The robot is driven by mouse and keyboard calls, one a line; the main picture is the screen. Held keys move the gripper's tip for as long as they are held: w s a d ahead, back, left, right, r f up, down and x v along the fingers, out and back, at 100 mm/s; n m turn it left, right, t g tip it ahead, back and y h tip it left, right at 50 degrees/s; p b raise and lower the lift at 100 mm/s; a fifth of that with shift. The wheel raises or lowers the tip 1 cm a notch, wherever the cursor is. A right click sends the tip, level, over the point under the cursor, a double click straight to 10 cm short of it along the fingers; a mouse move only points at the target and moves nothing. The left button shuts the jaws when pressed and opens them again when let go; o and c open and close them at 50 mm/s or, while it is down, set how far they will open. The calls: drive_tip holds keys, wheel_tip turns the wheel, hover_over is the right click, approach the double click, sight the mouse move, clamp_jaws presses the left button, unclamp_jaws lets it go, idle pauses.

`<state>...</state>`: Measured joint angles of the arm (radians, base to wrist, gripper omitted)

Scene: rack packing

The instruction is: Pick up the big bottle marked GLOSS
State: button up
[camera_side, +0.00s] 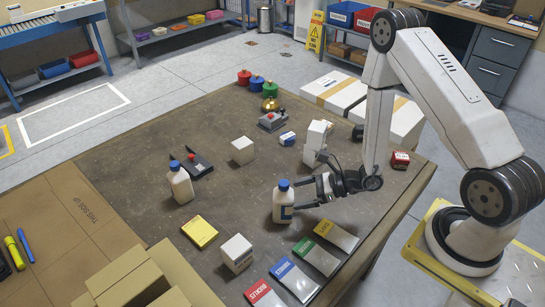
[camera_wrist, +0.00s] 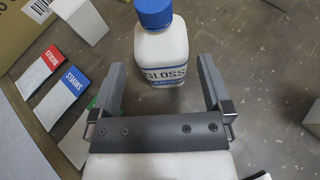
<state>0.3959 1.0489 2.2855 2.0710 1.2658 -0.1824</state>
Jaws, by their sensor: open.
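The white bottle marked GLOSS (camera_wrist: 166,60), with a blue cap, stands upright in the wrist view between and slightly beyond my fingertips. In the side view this blue-capped bottle (camera_side: 283,206) stands on the brown table just left of my gripper (camera_side: 298,194). My gripper is open, with one finger on each side of the bottle in the wrist view (camera_wrist: 161,72). I cannot tell whether a finger touches it. A similar white bottle with a blue cap (camera_side: 181,187) stands farther left; its label cannot be read.
Flat packets with red (camera_side: 264,294), blue (camera_side: 294,279) and green (camera_side: 317,256) ends lie in front of the bottle. White boxes (camera_side: 237,252) and (camera_side: 242,151) stand nearby. A white block-like object (camera_side: 316,141) stands close behind my gripper. The table between the two bottles is clear.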

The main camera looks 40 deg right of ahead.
sight(283, 196)
drive_tip(key=shift+w+a, duration=0.1)
drive_tip(key=shift+x, duration=2.5)
drive_tip(key=c, duration=1.3)
drive_tip(key=shift+c, duration=0.2)
drive_tip(key=shift+r, duration=0.1)
drive_tip(key=shift+r, duration=4.85)
